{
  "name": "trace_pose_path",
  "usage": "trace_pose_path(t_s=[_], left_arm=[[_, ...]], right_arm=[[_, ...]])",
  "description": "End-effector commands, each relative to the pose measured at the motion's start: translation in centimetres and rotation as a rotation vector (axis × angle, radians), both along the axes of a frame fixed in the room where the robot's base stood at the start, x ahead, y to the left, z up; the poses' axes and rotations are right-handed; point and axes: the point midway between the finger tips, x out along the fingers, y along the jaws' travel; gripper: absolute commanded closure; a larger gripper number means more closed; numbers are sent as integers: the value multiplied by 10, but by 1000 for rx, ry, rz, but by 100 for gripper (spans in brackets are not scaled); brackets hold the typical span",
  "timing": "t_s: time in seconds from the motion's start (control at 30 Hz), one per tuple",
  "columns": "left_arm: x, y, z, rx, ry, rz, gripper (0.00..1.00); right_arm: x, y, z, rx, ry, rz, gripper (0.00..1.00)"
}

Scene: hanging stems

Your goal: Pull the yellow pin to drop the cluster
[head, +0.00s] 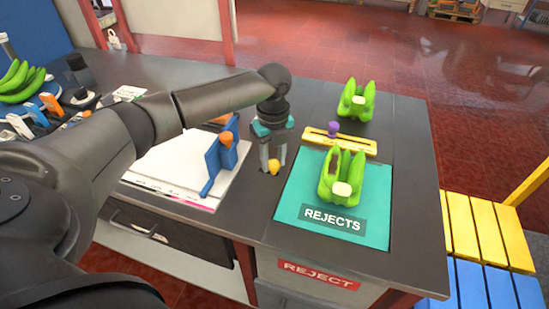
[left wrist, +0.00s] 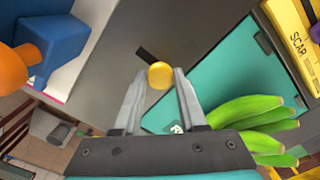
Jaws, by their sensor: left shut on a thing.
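The yellow pin (head: 274,167) shows as a small round yellow knob at the left edge of the green mat. It also shows between the fingertips in the left wrist view (left wrist: 160,75). My left gripper (head: 272,165) points down and is shut on this knob. A dark slot or strip (left wrist: 146,54) lies beside the knob. One green banana-like cluster (head: 341,178) sits on the green REJECTS mat (head: 298,190). Another green cluster (head: 357,100) is farther back on the dark counter. My right gripper is not in view.
A blue bracket with an orange knob (head: 222,158) stands close left of my left gripper, on a white board (head: 165,175). A yellow bar with a purple knob (head: 340,140) lies behind the mat. More bananas (head: 20,80) are at the far left. The counter's right edge is clear.

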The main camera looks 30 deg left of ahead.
Motion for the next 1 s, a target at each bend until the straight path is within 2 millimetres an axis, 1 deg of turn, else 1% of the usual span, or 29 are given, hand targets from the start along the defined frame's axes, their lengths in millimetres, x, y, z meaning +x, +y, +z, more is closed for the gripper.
trace_pose_path(t_s=[0.2,0.3,0.57,0.6,0.83,0.87,1.0], left_arm=[[-6,23,3,2,5,5,100],[-8,31,2,1,4,4,100],[-8,34,0,6,4,4,100],[-8,34,0,7,4,4,57],[-8,33,0,5,2,3,31],[-8,32,0,4,2,3,29],[-8,32,0,2,1,2,29]], right_arm=[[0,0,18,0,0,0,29],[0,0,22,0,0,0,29],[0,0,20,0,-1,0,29],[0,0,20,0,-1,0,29],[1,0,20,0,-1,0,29],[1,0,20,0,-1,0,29],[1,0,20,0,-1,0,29]])
